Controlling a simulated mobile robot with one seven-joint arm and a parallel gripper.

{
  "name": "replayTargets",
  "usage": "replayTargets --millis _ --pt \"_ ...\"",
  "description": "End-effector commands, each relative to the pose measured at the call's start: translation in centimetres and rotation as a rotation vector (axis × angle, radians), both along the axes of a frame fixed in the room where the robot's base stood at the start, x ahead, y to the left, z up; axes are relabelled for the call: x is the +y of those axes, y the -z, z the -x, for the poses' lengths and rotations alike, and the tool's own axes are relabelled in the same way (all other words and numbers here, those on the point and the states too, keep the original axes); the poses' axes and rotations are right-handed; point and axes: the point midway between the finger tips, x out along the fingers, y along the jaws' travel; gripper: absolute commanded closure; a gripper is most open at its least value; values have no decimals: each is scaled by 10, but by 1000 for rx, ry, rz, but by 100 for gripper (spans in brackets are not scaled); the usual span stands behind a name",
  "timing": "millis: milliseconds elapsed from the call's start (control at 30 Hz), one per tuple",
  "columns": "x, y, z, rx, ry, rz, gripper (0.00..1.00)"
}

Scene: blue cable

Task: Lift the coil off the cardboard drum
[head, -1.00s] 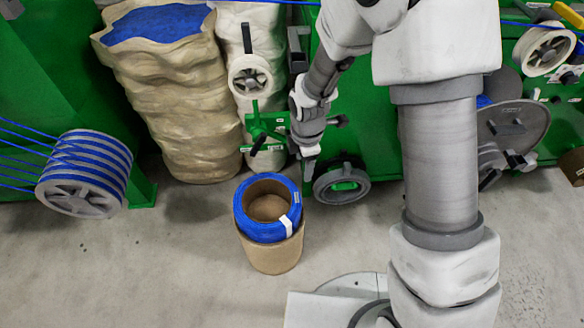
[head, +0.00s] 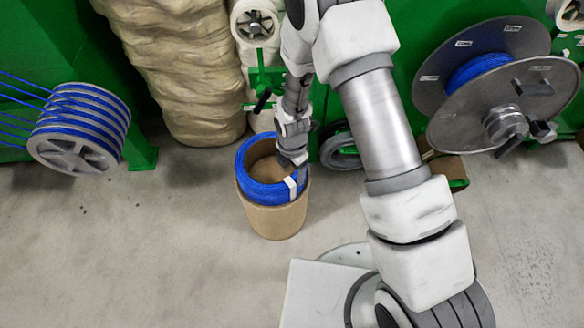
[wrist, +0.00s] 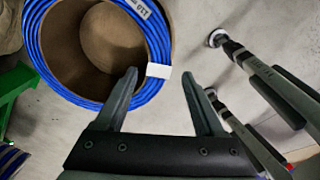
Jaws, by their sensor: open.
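The blue cable coil (head: 262,191) sits around the top of the cardboard drum (head: 275,222), which stands upright on the floor. The coil has a white tape band (head: 291,187). My gripper (head: 298,178) is at the coil's right side, by the tape, and partly hides the drum's opening. In the wrist view, the coil (wrist: 70,86) rings the hollow drum (wrist: 92,45). My gripper (wrist: 159,74) is open there, with the white band between its fingertips. The left fingertip is over the coil's inner side and the right one outside it. I cannot tell whether they touch it.
A reel of blue cable (head: 82,125) is at the left and a large grey reel (head: 488,85) at the right. A tall wrapped bundle (head: 180,70) and green machinery (head: 262,80) stand behind the drum. The floor (head: 150,250) at front left is clear.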

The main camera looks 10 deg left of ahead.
Motion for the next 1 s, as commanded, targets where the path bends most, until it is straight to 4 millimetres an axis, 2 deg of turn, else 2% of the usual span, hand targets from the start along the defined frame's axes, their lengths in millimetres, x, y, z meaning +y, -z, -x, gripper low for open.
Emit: replayTargets --millis 33,500,667,967,1000 --pt "0 11 0 -1 -1 1 29" --pt "0 66 -1 -1 1 -1 29" --pt "0 74 0 -1 0 -1 29" --pt "0 74 0 -1 1 -1 29" --pt "0 74 0 -1 1 -1 35"
